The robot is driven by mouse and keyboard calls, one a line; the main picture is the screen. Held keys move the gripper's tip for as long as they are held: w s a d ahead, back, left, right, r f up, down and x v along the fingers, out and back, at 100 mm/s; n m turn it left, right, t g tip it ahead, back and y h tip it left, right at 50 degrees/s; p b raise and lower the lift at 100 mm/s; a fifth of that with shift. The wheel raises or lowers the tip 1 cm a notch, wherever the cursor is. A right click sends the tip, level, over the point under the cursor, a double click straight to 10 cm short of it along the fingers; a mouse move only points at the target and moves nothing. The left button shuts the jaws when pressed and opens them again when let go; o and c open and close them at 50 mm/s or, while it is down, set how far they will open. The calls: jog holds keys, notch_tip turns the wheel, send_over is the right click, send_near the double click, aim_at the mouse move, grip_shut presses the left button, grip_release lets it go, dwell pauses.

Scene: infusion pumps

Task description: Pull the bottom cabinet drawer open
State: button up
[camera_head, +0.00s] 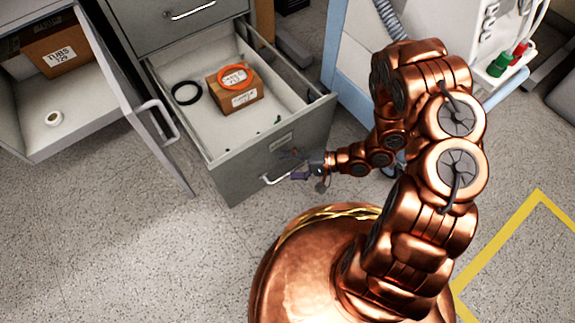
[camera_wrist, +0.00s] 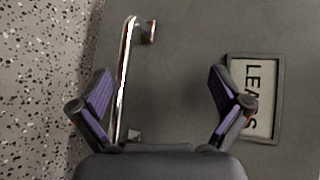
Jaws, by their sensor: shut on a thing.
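The grey bottom cabinet drawer (camera_head: 240,176) is pulled out, and its inside shows in the head view. It holds a cardboard box with an orange ring on top and a black ring beside it. The drawer's metal handle (camera_head: 272,181) is on its front face. My gripper (camera_head: 301,168) is at the right end of that handle. In the wrist view the handle (camera_wrist: 124,80) runs between the fingers of my gripper (camera_wrist: 160,98), nearer the left finger. The exact finger contact is hard to see.
A shut drawer (camera_head: 178,30) is above the open one. At left, a cabinet door (camera_head: 135,105) stands open beside the drawer, with a box and a white roll inside. A blue and white machine (camera_head: 345,70) stands at right. Speckled floor (camera_head: 130,250) is free at the lower left.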

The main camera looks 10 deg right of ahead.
aim_at(281, 145)
jog(key=w+r, duration=0.1)
jog(key=r, duration=0.1)
jog(key=w+a+r+t+y, duration=0.1)
jog(key=r, duration=0.1)
jog(key=w+r+y, duration=0.1)
jog(key=r, duration=0.2)
jog(key=shift+w+a+t, duration=0.15)
jog(key=shift+t, duration=0.25)
jog(key=f, duration=0.1)
jog(key=s+d+f+h, duration=0.1)
jog(key=f, duration=0.1)
jog(key=s+f+g+h, duration=0.1)
jog(key=f, duration=0.1)
jog(key=shift+s+d+f, duration=0.1)
jog(key=shift+d, duration=0.35)
jog(key=shift+c, duration=1.1)
jog(key=shift+s+d, duration=0.2)
jog(key=c, duration=0.4)
jog(key=shift+g, duration=0.4)
jog(key=s+d, duration=0.1)
jog(key=d, duration=0.1)
jog(key=s+d, duration=0.1)
jog(key=d, duration=0.2)
jog(key=s+d+b, duration=0.1)
jog(key=d, duration=0.1)
jog(key=shift+d, duration=0.3)
jog(key=shift+c, duration=0.2)
jog(key=shift+w+p, duration=0.1)
jog(key=shift+p, duration=0.2)
